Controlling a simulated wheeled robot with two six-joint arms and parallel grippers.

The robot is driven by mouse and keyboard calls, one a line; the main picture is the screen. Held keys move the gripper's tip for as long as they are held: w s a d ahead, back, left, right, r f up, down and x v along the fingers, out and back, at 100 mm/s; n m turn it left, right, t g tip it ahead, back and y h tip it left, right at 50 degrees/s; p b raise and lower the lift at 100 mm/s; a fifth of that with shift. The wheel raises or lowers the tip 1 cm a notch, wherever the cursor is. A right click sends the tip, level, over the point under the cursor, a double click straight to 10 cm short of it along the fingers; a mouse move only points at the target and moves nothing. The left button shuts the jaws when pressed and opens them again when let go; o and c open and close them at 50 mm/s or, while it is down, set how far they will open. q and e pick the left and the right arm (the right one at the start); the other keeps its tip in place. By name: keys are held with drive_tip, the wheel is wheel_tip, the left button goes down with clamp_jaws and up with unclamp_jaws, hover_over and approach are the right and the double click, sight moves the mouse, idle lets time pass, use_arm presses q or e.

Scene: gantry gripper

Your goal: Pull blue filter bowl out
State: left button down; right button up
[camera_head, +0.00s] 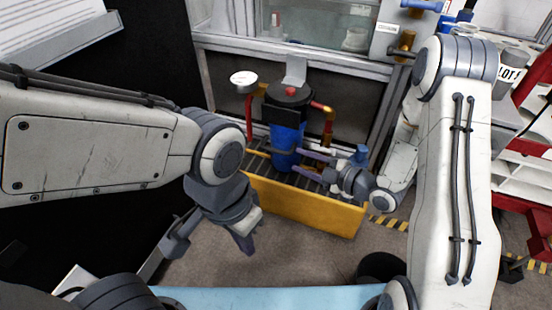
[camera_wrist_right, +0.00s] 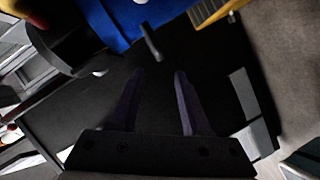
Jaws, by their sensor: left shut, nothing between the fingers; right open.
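The blue filter bowl (camera_head: 285,140) hangs upright under a black cap (camera_head: 288,93) in the middle of the head view. My right gripper (camera_head: 296,161) is open, its two purple fingers pointing left beside the lower part of the bowl. I cannot tell whether they touch it. In the right wrist view a blue surface (camera_wrist_right: 118,22), seemingly the bowl, lies at the top, beyond the open fingers (camera_wrist_right: 156,74), with nothing visible between them. My left gripper (camera_head: 245,243) is shut and empty, pointing down in front of the yellow tray.
A yellow-sided tray (camera_head: 300,208) with a dark grating stands below the filter. Red pipes (camera_head: 328,125) and a round white gauge (camera_head: 243,78) flank the filter. A light blue surface (camera_head: 270,298) lies at the near edge.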

sight(280, 153)
drive_tip(key=b+x, duration=0.3)
drive_tip(key=x, duration=0.5)
drive_tip(key=shift+w+a+f, duration=0.2)
drive_tip(key=shift+a, duration=0.05)
drive_tip(key=shift+w+a+b, duration=0.35)
drive_tip(key=shift+w+a, duration=0.05)
drive_tip(key=shift+a, duration=0.05)
clamp_jaws()
drive_tip(key=shift+d, duration=0.1)
idle(0.6)
